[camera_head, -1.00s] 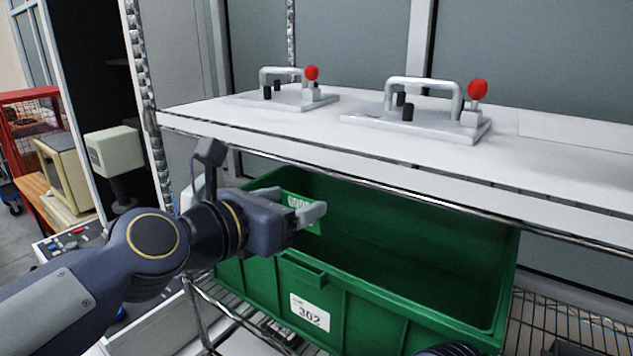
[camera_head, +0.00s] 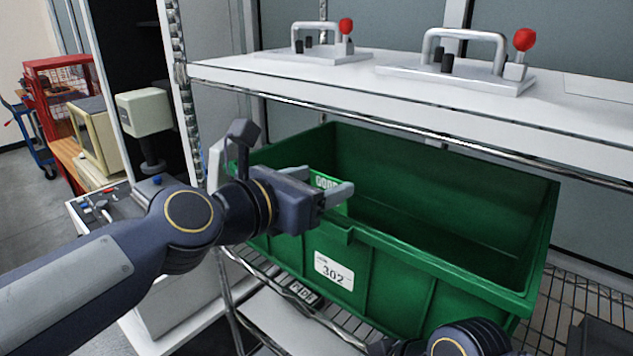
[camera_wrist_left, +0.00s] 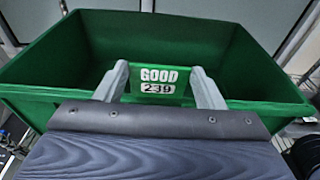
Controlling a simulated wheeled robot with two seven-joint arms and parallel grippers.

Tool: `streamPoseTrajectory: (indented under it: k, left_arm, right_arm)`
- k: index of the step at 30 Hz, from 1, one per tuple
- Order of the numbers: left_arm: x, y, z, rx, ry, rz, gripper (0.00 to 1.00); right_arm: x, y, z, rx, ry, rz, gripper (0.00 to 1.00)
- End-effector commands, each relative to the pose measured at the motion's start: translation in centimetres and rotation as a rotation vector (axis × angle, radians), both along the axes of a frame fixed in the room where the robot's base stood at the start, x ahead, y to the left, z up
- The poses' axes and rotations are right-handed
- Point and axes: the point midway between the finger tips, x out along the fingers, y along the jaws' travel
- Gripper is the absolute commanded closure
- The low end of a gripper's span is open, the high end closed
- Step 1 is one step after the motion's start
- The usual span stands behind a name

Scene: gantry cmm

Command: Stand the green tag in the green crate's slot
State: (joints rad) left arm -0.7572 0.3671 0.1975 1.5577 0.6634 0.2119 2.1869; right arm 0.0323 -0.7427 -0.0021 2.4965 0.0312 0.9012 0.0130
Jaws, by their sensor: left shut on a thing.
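The green tag (camera_head: 325,182) is held between the fingers of my left gripper (camera_head: 327,185). In the left wrist view the tag (camera_wrist_left: 158,82) faces the camera upright and reads GOOD 239; the two grey fingers (camera_wrist_left: 160,72) press its side edges. The green crate (camera_head: 400,270) stands on a wire shelf, with a white 302 label on its front wall. The gripper and tag are at the crate's left front part, around rim height. I cannot tell whether the tag touches the crate. The slot cannot be made out clearly. My right gripper is not seen; only part of that arm shows at the bottom.
A white shelf (camera_head: 420,105) runs above the crate's back part, carrying two handled fixtures (camera_head: 460,72) with red knobs. A metal post (camera_head: 182,85) stands at the left. The crate's visible interior (camera_head: 430,205) looks empty.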

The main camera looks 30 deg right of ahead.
Motion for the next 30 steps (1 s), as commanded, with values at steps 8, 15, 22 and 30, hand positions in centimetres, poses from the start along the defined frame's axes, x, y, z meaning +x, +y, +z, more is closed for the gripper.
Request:
streamPoseTrajectory:
  k: [8,15,22,30]
  left_arm:
    - [0.0,0.0,-1.8,0.0,0.001,0.0,0.59]
    - [0.0,0.0,-3.0,-0.001,0.002,0.0,0.59]
    - [0.0,0.0,-3.4,0.0,0.001,0.0,0.59]
    - [0.0,0.0,-3.4,0.0,0.001,0.0,0.59]
  right_arm:
    - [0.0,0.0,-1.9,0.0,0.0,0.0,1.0]
    - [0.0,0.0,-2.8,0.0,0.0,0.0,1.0]
    - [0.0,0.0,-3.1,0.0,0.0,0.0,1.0]
    - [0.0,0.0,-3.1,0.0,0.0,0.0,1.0]
